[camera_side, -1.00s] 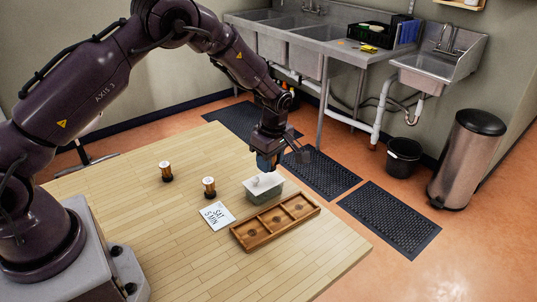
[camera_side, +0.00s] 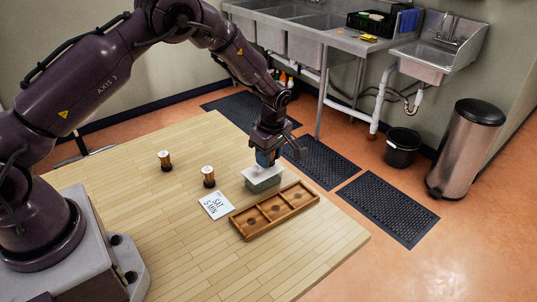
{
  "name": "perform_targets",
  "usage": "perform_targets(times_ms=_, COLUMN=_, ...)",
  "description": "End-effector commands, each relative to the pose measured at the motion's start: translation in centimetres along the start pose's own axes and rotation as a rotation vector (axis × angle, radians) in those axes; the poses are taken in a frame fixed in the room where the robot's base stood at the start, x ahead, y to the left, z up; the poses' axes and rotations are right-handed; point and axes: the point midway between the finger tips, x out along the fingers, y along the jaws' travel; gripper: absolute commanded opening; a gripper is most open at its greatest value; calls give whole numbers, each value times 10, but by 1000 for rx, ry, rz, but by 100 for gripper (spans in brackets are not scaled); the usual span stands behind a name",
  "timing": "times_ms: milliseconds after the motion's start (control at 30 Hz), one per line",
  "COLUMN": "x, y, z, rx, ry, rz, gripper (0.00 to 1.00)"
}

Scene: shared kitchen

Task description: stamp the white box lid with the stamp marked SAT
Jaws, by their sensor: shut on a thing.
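The white box (camera_side: 263,181) stands on the wooden table, its pale lid (camera_side: 256,173) facing up. My gripper (camera_side: 266,160) is directly above the lid, pointing down. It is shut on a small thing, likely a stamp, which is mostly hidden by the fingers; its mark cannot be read. Its lower end is at or just above the lid; I cannot tell whether it touches. Two stamps stand upright to the left, one farther left (camera_side: 165,161) and one nearer the box (camera_side: 208,177). Their marks are too small to read.
A white card (camera_side: 216,205) reading "SAT 5 MIN" lies left of a wooden tray (camera_side: 248,234) with three compartments. The tray lies close in front of the box. The table (camera_side: 170,230) is clear at the front and left. Sinks and a bin (camera_side: 465,150) are beyond it.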

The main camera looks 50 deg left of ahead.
Motion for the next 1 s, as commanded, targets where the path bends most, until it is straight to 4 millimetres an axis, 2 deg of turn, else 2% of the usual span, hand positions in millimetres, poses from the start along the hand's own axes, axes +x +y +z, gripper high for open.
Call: perform_targets(times_ms=1000, x=10, y=0, z=1, rx=0, ry=0, rz=0, gripper=8)
